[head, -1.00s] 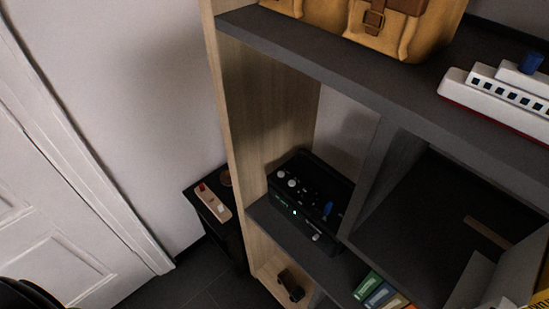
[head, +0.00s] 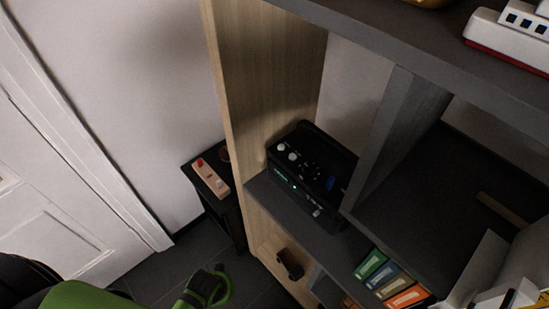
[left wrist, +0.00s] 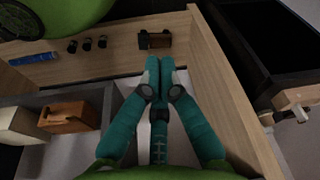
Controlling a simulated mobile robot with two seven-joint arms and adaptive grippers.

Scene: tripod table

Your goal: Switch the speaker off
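My right gripper is not seen.
The shelf's wooden side wall (head: 236,120) stands beside the box. A small black table (head: 238,215) with a power strip (head: 213,179) is left of it. Coloured binders (head: 390,284) stand at lower right. A white door (head: 55,180) is at left.

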